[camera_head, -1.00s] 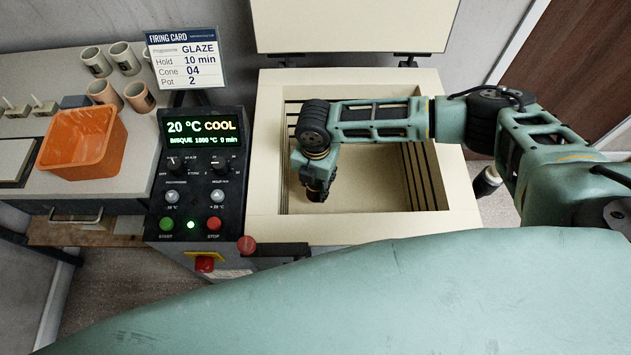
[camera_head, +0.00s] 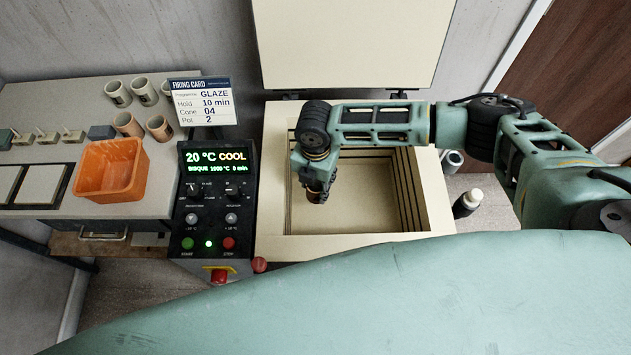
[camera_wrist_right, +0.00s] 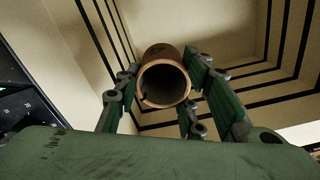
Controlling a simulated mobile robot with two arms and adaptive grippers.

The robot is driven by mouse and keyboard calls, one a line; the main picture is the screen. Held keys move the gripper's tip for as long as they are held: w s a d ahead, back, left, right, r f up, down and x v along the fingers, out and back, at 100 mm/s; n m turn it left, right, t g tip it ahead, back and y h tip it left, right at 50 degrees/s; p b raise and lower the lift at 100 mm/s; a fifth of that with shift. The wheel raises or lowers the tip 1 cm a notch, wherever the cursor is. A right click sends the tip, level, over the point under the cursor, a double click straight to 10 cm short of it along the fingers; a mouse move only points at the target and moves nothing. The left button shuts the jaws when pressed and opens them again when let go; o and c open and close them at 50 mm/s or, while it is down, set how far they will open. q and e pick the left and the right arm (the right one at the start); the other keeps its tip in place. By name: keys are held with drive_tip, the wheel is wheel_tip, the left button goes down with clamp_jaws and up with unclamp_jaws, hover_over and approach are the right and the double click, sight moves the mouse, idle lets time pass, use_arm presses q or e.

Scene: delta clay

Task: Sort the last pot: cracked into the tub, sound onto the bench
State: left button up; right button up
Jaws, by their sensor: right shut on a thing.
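A brown, hollow pot (camera_wrist_right: 163,82) is between the fingers of my right gripper (camera_wrist_right: 163,88) in the right wrist view, its open end facing the camera. A small nick shows at the lower left of its rim; I cannot tell whether it is a crack. In the head view my right gripper (camera_head: 318,188) points down over the open kiln (camera_head: 425,215), shut on the pot, which is mostly hidden there. The orange tub (camera_head: 130,188) stands on the bench (camera_head: 60,120) at the left and looks empty. My left gripper is not in view.
Several pots (camera_head: 145,92) stand at the back of the bench, by the firing card (camera_head: 203,103). The control panel (camera_head: 215,185) stands between bench and kiln. The raised lid (camera_head: 350,45) is behind. A dark bottle (camera_head: 467,203) is right of the kiln.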

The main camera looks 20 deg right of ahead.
wheel_tip(320, 180, up, 9)
drive_tip(key=p, duration=0.7)
drive_tip(key=shift+f, duration=0.2)
drive_tip(key=shift+s, duration=0.1)
idle(0.8)
